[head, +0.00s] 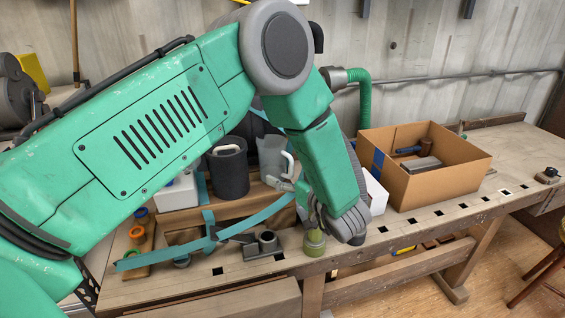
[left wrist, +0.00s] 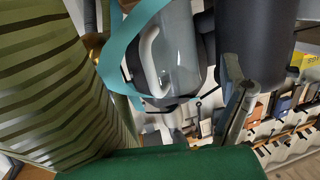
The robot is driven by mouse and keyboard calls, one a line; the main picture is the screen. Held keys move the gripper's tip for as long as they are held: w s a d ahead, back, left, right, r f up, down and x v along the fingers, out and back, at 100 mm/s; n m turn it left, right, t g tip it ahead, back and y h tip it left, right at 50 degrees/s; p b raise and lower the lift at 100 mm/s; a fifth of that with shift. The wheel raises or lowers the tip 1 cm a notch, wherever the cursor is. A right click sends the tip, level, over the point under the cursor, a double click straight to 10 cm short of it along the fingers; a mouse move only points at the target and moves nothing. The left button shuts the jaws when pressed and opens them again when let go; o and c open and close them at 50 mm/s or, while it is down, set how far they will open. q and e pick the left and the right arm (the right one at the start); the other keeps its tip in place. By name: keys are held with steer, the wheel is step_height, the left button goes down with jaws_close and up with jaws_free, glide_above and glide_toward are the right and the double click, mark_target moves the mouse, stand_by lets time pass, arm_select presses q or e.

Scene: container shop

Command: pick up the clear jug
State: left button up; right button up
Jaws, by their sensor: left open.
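The clear jug (head: 271,152) is a see-through grey vessel with a pale handle, standing on the bench behind my left forearm's end. In the left wrist view the clear jug (left wrist: 181,50) is close, its white curved handle on the left side. My left gripper (head: 291,188) is open, low in front of the jug, with its fingers towards the handle. In the left wrist view a grey finger (left wrist: 236,108) shows just below right of the jug. Whether any finger touches the jug cannot be told. My arm hides part of the bench. My right gripper is not in view.
A dark cylindrical container (head: 228,172) stands left of the jug, close beside it. A cardboard box (head: 440,182) with tools is at right. A small green pot (head: 314,243) sits at the bench's front edge. A teal strip (head: 150,259) lies at left. Bench right of the box is mostly clear.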

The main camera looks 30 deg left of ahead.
mark_target(282, 168)
arm_select(q)
steer(key=a, duration=0.2)
steer(key=w+a+f, duration=0.1)
steer(key=a, duration=0.1)
steer(key=a+f, duration=0.1)
steer(key=a, duration=0.1)
steer(key=shift+w+a+p, duration=0.25)
steer(key=shift+a+p, duration=0.05)
steer(key=shift+a, duration=0.1)
steer(key=shift+w, duration=0.35)
steer(key=shift+w+d+r, duration=0.2)
steer(key=shift+w+d, duration=0.1)
steer(key=shift+d, duration=0.35)
steer(key=shift+s+a+f, duration=0.1)
steer(key=shift+a, duration=0.4)
steer(key=c, duration=1)
steer(key=shift+a+f, duration=0.1)
steer(key=shift+a, duration=0.25)
steer(key=c, duration=0.5)
steer(key=shift+s+a, duration=0.15)
steer(key=shift+a, duration=0.05)
steer(key=shift+d, duration=0.35)
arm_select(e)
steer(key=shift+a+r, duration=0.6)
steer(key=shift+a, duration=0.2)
